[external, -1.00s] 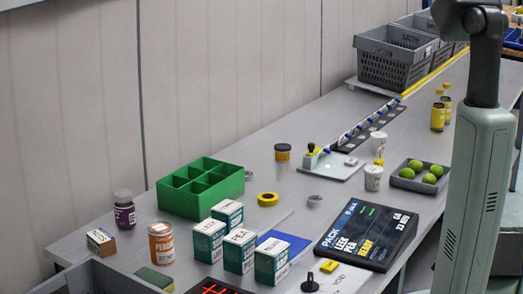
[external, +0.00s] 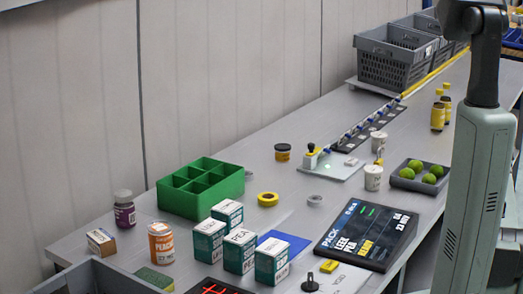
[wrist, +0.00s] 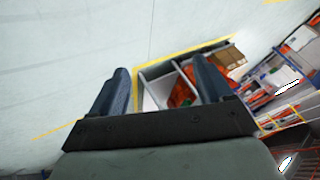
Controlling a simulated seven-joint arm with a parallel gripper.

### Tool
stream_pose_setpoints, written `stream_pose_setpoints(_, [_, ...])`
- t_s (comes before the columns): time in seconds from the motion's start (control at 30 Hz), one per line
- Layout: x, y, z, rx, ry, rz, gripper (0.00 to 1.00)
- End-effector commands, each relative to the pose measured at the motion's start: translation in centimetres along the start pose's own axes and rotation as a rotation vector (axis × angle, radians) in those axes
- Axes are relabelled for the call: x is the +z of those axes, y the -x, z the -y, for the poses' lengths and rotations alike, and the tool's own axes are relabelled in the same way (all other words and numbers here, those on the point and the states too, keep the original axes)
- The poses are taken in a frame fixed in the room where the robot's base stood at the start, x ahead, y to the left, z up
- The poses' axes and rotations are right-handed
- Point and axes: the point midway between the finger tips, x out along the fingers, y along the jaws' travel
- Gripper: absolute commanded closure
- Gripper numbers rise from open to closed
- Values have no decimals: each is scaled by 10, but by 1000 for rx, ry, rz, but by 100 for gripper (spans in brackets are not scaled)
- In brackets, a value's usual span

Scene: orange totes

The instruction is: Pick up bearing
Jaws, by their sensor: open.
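The bearing appears to be the small grey ring (external: 314,200) lying flat on the grey table in the external view, to the right of a yellow tape roll (external: 267,199). My gripper (wrist: 162,82) shows in the wrist view with its two dark fingers spread apart and nothing between them. It points away from the table items, toward the floor and a grey bin with orange contents. In the external view my gripper is out of frame; only part of my arm shows at the right. The bearing is not in the wrist view.
A green divided box (external: 200,188), several white-teal cartons (external: 271,262) and a dark display panel (external: 367,235) surround the ring. A device on a pale plate (external: 333,167) stands behind it, and a white cup (external: 373,178) to the right. Table immediately around the ring is clear.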

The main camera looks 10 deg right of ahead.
Motion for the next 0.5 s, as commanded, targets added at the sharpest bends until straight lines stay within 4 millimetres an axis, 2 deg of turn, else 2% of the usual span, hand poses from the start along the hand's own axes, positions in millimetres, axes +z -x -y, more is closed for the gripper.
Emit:
stream_pose_setpoints(0.07, [6, 26, 16, -10, -22, 6, 21])
stream_pose_setpoints(0.2, [41, 81, 27, -1, -8, 46, 21])
stream_pose_setpoints(0.37, [94, 145, 23, 27, 65, 111, 21])
stream_pose_setpoints(0.5, [143, 206, 11, 56, 151, 177, 21])
